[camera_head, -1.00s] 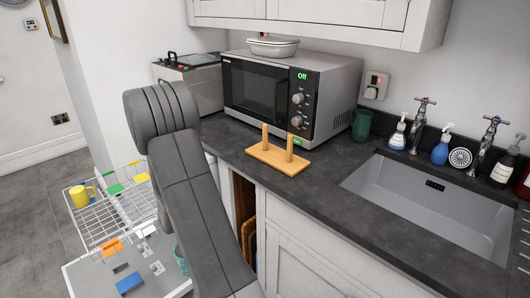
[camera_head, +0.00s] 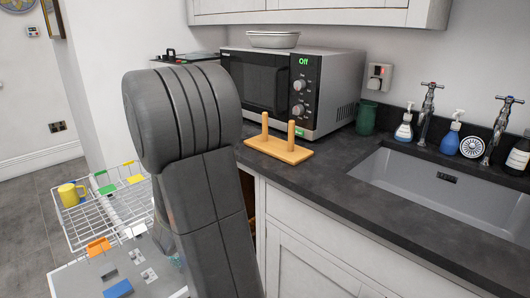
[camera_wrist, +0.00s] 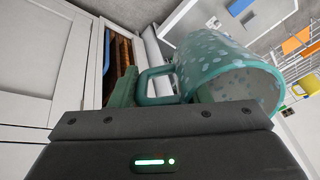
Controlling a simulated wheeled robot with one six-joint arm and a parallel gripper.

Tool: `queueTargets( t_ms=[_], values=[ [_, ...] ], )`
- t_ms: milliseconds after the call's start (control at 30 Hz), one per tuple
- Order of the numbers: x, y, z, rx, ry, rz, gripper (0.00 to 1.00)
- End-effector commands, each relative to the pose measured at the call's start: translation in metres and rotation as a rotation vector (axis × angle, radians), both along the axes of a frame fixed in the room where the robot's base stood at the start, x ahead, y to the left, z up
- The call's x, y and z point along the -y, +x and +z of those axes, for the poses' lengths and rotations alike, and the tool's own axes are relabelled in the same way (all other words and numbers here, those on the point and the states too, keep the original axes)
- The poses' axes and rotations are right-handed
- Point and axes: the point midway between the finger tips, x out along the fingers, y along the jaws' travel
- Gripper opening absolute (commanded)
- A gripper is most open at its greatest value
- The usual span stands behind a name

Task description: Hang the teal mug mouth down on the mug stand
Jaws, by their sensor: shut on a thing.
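The teal mug (camera_wrist: 225,70) has pale dots and fills the upper right of the wrist view. It lies tilted, with its open mouth toward the lower right and its handle (camera_wrist: 148,88) toward the left. My gripper (camera_wrist: 160,96) is shut on the mug near the handle; the exact contact is partly hidden by the gripper body. In the head view my arm hides the gripper and most or all of the mug. The wooden mug stand (camera_head: 278,151), a flat base with two upright pegs, stands empty on the dark worktop in front of the microwave.
The microwave (camera_head: 290,85) stands behind the stand. A dark green cup (camera_head: 366,118) is to its right, near the sink (camera_head: 440,195). A dishwasher rack (camera_head: 100,215) with a yellow mug (camera_head: 69,195) is at lower left. The worktop between stand and sink is clear.

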Motion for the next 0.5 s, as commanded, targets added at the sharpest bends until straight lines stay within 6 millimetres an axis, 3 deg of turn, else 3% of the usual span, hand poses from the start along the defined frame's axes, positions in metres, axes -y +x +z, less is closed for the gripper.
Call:
queueTargets(
  t_ms=[33, 500],
  values=[
    [-0.0002, 0.0000, -0.0066, 0.017, 0.008, 0.002, 0.05],
    [0.0001, -0.0003, -0.0067, 0.139, 0.069, 0.000, 0.05]
  ],
)
